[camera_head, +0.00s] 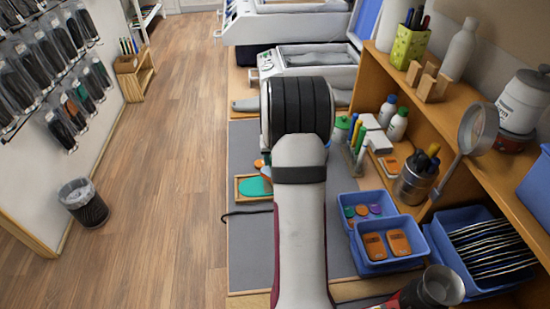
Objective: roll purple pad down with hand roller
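My own arm rises through the middle of the view and hides much of the bench behind it. My gripper does not show. Small coloured pads lie in a blue bin (347,222) right of the arm, and a purple pad (375,209) is at their right end. I cannot tell whether this is the task's purple pad. A green insole-shaped piece (254,187) lies in a shallow wooden tray (238,197) left of the arm, partly hidden by it. I cannot make out a hand roller.
A blue bin (364,262) holds orange pads. Bottles (397,125), a metal cup of pens (415,180) and a round mirror or lens on a stand (477,128) crowd the right. The grey mat (250,250) is largely bare at front left. A machine (310,68) stands behind.

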